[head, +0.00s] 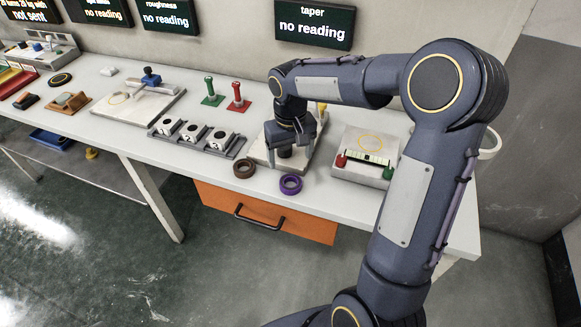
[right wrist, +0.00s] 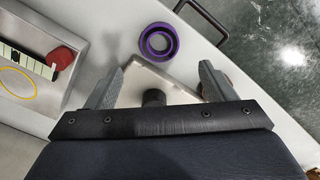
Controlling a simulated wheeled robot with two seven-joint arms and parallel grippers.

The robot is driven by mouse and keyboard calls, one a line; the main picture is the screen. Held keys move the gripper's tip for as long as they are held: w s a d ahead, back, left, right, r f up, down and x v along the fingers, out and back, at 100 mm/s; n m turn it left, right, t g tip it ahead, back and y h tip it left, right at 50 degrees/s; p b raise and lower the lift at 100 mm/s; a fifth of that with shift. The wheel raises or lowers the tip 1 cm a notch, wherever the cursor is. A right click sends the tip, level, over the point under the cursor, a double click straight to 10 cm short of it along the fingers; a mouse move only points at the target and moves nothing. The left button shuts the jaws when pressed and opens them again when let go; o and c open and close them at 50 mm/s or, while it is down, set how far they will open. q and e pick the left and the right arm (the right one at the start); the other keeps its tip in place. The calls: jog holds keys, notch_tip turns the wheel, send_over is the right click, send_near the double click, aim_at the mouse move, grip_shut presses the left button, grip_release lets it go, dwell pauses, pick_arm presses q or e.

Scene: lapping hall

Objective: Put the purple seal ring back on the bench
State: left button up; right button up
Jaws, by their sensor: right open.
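The purple seal ring (head: 291,184) lies flat on the white bench (head: 330,201) near its front edge, right of a brown ring (head: 244,168). It also shows whole in the right wrist view (right wrist: 158,42), beyond my fingertips and touched by neither. My right gripper (head: 295,150) is open and points down over a grey plate with a dark round post, left of the gauge block. In the right wrist view the open fingers (right wrist: 158,82) stand on either side of the dark post (right wrist: 153,97), with a gap to it. My left gripper is not in view.
A grey block with red and green knobs (head: 363,172) stands to the right. A rack of several dark-topped white blocks (head: 194,134) and green and red handles (head: 237,98) stand to the left. An orange drawer (head: 275,219) hangs below the front edge.

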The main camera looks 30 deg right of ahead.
jog(key=s+a+r+t+y, duration=0.25)
jog(key=s+r, duration=0.55)
jog(key=s, duration=0.4)
jog(key=s+a+f+t, duration=0.1)
jog(key=s+a, duration=0.1)
jog(key=s, duration=0.3)
jog(key=s+a+f+t+y, duration=0.1)
jog(key=s+a+t, duration=0.1)
jog(key=s, duration=0.3)
jog(key=shift+s+a+f, duration=0.15)
jog(key=shift+a+f, duration=0.1)
jog(key=shift+a, duration=0.2)
jog(key=shift+r, duration=0.1)
jog(key=shift+r+p, duration=0.25)
jog(key=shift+p, duration=0.1)
